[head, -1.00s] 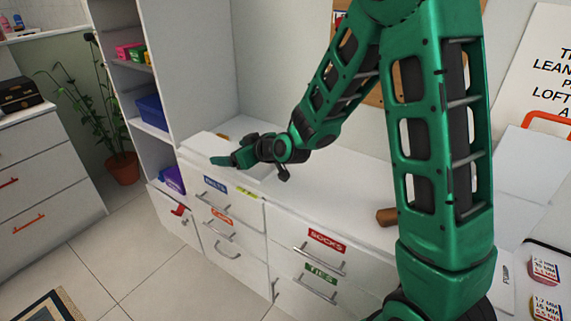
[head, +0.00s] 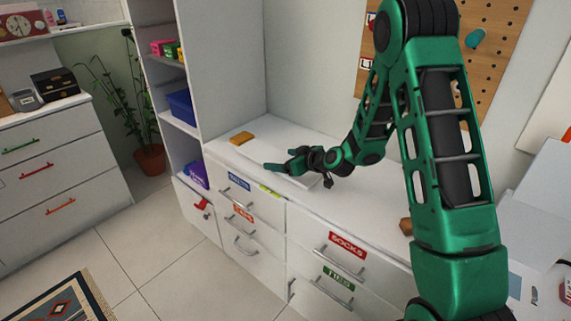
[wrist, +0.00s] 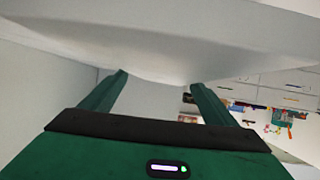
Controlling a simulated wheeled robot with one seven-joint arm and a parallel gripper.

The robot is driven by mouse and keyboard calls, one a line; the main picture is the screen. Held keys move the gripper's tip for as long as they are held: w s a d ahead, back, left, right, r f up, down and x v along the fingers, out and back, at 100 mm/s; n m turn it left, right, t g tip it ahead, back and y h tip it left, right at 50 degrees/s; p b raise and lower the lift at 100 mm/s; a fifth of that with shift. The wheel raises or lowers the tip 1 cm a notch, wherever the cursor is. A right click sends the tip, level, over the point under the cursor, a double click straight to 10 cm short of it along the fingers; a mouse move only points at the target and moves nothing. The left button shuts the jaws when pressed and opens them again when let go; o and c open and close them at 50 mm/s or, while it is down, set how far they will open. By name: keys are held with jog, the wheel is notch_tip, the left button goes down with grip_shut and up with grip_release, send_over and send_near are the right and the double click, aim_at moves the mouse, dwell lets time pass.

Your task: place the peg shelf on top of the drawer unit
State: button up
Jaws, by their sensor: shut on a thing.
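The peg shelf (head: 250,160) looks like a flat white board at the left part of the drawer unit's white top. White on white, I cannot tell whether it rests there or is held just above. The drawer unit (head: 262,235) has white fronts, grey handles and coloured labels. My gripper (head: 277,167) is low over the unit's top, shut on the peg shelf. In the wrist view, a pale surface (wrist: 160,45) fills the top, meeting the fingers of my gripper (wrist: 158,85); their tips are partly hidden.
An orange-brown block (head: 241,138) lies at the back left of the top. A brown object (head: 406,226) stands at its right. A tall open shelf unit (head: 180,125) adjoins on the left. A pegboard (head: 490,60) hangs on the wall behind. The floor (head: 150,250) in front is clear.

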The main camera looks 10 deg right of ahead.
jog(key=shift+f, duration=0.7)
jog(key=o, duration=1.4)
jog(key=shift+o, duration=0.2)
jog(key=v, duration=1.2)
jog(key=shift+s, duration=0.1)
jog(key=s+d+g, duration=0.1)
jog(key=s, duration=0.1)
jog(key=s+g+h, duration=0.1)
jog(key=s, duration=0.2)
jog(key=s+d+r+g, duration=0.1)
jog(key=s, duration=0.2)
jog(key=shift+d+r+g, duration=0.1)
jog(key=shift+d+g, duration=0.2)
jog(key=s+d+r+m+g+h, duration=0.1)
jog(key=s+d+m, duration=0.3)
jog(key=s, duration=0.6)
jog(key=s+d+r+m+g+h, duration=0.2)
jog(key=s+d+r+m+g, duration=0.2)
jog(key=s, duration=0.7)
jog(key=s+d+r+m+g+h, duration=0.2)
jog(key=s+d+r+m, duration=0.1)
jog(key=s, duration=0.7)
jog(key=shift+s+d+m+g, duration=0.35)
jog(key=shift+d+m, duration=0.45)
jog(key=shift+d, duration=0.35)
